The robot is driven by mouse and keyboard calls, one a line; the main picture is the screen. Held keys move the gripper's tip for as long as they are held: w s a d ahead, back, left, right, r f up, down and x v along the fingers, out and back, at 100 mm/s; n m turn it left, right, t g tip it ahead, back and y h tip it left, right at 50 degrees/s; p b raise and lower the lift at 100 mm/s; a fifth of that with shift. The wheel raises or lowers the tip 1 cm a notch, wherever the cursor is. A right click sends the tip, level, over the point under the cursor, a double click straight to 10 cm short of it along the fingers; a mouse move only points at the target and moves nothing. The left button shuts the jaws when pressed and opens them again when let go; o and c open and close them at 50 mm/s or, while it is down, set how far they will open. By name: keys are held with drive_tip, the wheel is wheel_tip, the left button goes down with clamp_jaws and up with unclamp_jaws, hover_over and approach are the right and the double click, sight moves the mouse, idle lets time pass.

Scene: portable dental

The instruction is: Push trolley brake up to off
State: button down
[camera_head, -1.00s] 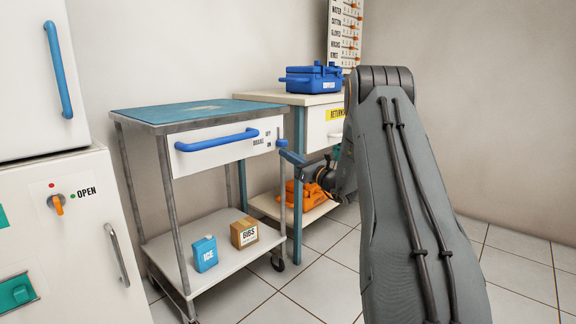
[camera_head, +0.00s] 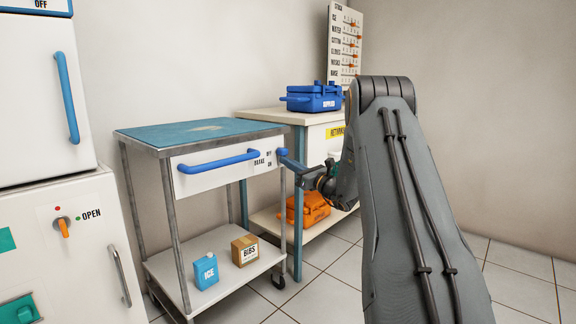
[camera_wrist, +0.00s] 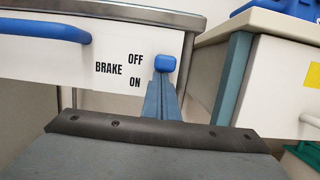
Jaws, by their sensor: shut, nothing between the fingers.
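The trolley (camera_head: 190,147) has a white drawer front with a blue handle (camera_head: 218,161) and a printed BRAKE label with OFF above ON. The blue brake knob (camera_head: 282,152) is at its right end, and it also shows in the wrist view (camera_wrist: 167,64), level with the word OFF. My gripper (camera_head: 288,163) is shut and empty. In the wrist view its narrow fingertips (camera_wrist: 163,79) point at the drawer front just under the knob, seemingly touching its underside. The fingertips hide part of the trolley's edge below the knob.
A second table (camera_head: 252,116) with a blue supplies case (camera_head: 314,99) stands close on the right. An orange case (camera_head: 305,211) sits on its lower shelf. The ICE carton (camera_head: 205,272) and BIBS box (camera_head: 245,250) stand on the trolley's lower shelf. White cabinets (camera_head: 60,235) are at left.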

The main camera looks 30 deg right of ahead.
drive_tip(key=shift+r, duration=0.2)
drive_tip(key=f, duration=0.1)
drive_tip(key=f+b, duration=0.1)
drive_tip(key=f, duration=0.2)
drive_tip(key=shift+s+d+f, duration=0.2)
drive_tip(key=shift+s+f, duration=0.1)
drive_tip(key=shift+f, duration=0.1)
drive_tip(key=p+v, duration=0.3)
drive_tip(key=v, duration=0.6)
drive_tip(key=shift+s, duration=0.15)
drive_tip(key=shift+r, duration=0.1)
